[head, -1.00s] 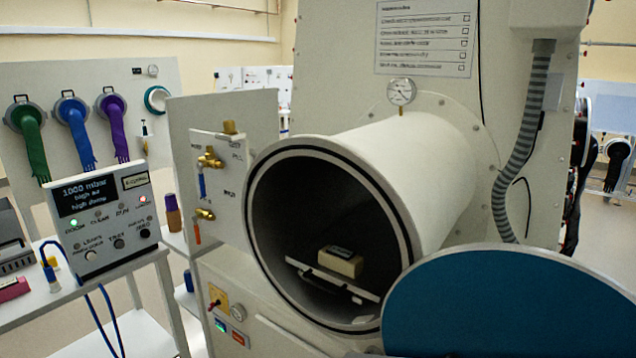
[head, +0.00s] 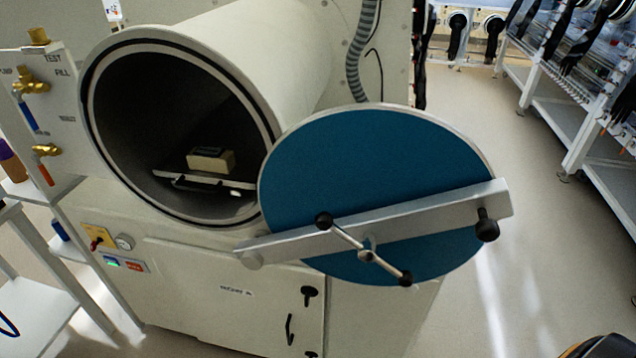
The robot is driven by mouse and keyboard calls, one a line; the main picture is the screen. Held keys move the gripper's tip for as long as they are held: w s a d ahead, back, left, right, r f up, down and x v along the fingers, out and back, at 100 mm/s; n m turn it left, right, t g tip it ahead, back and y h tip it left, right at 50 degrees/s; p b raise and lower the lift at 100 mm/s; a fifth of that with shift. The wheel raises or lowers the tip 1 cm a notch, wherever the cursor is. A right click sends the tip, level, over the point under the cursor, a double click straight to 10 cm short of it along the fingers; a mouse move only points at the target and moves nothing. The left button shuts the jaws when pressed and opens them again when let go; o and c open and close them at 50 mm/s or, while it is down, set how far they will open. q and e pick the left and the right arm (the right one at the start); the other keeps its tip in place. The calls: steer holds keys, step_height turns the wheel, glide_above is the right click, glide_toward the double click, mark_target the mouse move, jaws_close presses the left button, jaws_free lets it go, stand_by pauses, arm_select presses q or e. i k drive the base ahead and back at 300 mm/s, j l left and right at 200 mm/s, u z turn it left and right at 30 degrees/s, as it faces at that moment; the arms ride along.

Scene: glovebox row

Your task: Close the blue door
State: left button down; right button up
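The blue door (head: 360,165) is a round disc with a light rim, standing open at the right of the round chamber mouth. A grey metal bar (head: 440,212) crosses its face, with a black knob (head: 487,230) at its right end. A spoked handle (head: 367,256) with black ball ends sits at the bar's middle. The chamber (head: 180,65) is a wide cream cylinder with a dark, open inside. Its rim (head: 92,120) is bare apart from a dark ring.
Inside the chamber a small cream block (head: 211,160) sits on a sliding tray (head: 185,182). Brass valves (head: 30,87) stand at the left, above a side cart (head: 40,290). Open floor (head: 545,250) lies right of the door, with white racks (head: 590,150) beyond.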

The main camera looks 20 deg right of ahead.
mark_target(431, 197)
steer(key=z, duration=1.3)
